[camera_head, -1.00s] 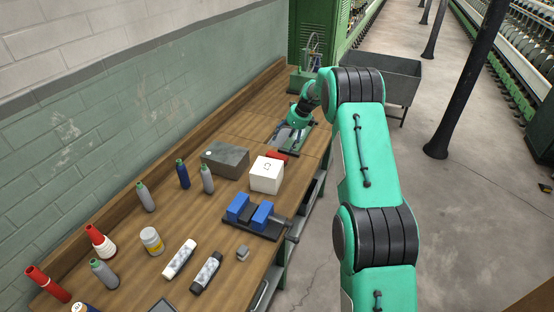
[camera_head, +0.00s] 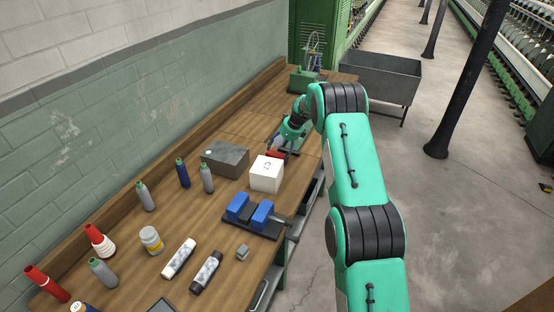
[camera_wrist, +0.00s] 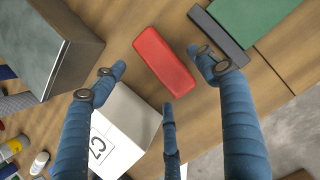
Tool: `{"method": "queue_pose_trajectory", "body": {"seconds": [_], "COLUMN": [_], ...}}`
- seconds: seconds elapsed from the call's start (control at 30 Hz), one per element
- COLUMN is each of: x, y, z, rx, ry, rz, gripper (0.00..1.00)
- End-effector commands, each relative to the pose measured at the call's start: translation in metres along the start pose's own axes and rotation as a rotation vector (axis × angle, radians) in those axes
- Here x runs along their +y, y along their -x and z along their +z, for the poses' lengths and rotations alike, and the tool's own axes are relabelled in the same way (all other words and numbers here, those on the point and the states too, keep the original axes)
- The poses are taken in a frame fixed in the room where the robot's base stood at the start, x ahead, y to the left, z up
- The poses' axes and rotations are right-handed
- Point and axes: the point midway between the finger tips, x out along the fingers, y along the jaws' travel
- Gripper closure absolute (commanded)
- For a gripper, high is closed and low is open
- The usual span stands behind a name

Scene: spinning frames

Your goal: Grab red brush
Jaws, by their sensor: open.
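The red brush (camera_wrist: 164,59) shows in the wrist view as a red block with rounded edges, lying on the wooden bench. Its bristles, if any, are hidden. In the head view the red brush (camera_head: 276,154) is a small red patch behind the white box. My gripper (camera_wrist: 160,85) has blue fingers with dark joints. They are spread open and empty, with one finger left of the brush, one right of it and one near its lower end. I cannot tell the height of the fingertips above the brush. In the head view the fingers are hard to make out.
A white box (camera_head: 266,173) stands close to the brush, with a grey box (camera_head: 225,160) to its left. A green and grey item (camera_wrist: 235,30) lies right of the brush. A blue-jawed vise (camera_head: 252,220) and several bottles stand nearer on the bench (camera_head: 215,215).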

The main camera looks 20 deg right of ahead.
Motion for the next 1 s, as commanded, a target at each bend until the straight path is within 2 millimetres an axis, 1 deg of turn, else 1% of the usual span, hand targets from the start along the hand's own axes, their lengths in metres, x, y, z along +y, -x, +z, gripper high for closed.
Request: {"method": "queue_pose_trajectory", "body": {"seconds": [0.37,0.47,0.57,0.8,1.0], "x": [0.000,0.000,0.001,0.002,0.002], "y": [-0.002,-0.005,-0.012,-0.040,-0.052], "z": [0.000,0.001,0.001,0.001,0.002], "rx": [-0.001,0.000,0.000,0.001,0.000], "ry": [0.000,0.000,0.000,0.000,0.001], "rz": [-0.001,-0.001,-0.001,0.000,-0.001], "gripper": [0.27,0.27,0.27,0.27,0.27]}}
